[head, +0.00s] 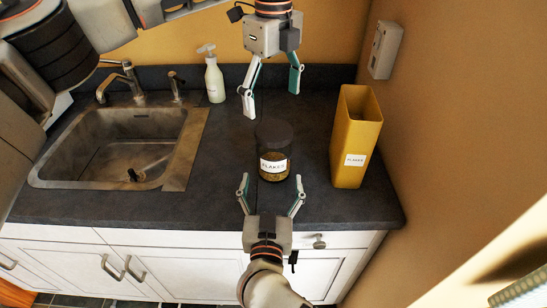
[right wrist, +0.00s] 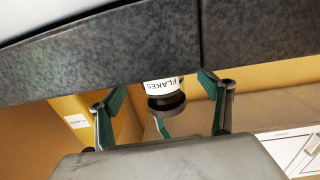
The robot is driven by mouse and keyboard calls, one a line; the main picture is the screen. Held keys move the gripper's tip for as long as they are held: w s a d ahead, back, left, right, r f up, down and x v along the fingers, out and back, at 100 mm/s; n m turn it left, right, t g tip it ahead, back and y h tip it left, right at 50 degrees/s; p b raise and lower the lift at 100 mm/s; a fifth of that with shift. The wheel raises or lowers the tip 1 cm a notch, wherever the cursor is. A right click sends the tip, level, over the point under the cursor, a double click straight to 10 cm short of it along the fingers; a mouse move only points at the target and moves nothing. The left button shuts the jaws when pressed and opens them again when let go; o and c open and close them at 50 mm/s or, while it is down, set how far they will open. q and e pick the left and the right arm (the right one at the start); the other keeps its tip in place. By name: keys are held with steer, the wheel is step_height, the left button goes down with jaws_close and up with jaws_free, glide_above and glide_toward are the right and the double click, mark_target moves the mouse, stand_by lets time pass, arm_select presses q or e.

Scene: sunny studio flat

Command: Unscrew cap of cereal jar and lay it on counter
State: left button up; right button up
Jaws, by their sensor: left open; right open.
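The cereal jar (head: 274,164) stands upright on the dark counter (head: 225,200), with a white "FLAKES" label facing the front edge. Its dark cap (head: 274,133) is on top. My left gripper (head: 271,104) is open and points down, above and behind the cap, not touching it. My right gripper (head: 271,194) is open at the counter's front edge, its fingers pointing toward the jar's lower front with a gap. In the right wrist view the jar (right wrist: 162,86) appears upside down between the open fingers, with the dark cap (right wrist: 166,103) below the label.
A tall yellow container (head: 352,125) labelled "FLAKES" stands right of the jar. The counter left of the jar is clear.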

mark_target(273, 173)
arm_select(q)
steer(key=shift+d, duration=0.15)
arm_select(e)
steer(key=shift+w+d, duration=0.15)
steer(key=shift+w, duration=1.2)
steer(key=shift+w+d, duration=0.1)
steer(key=shift+w, duration=1.2)
steer(key=shift+c, duration=0.5)
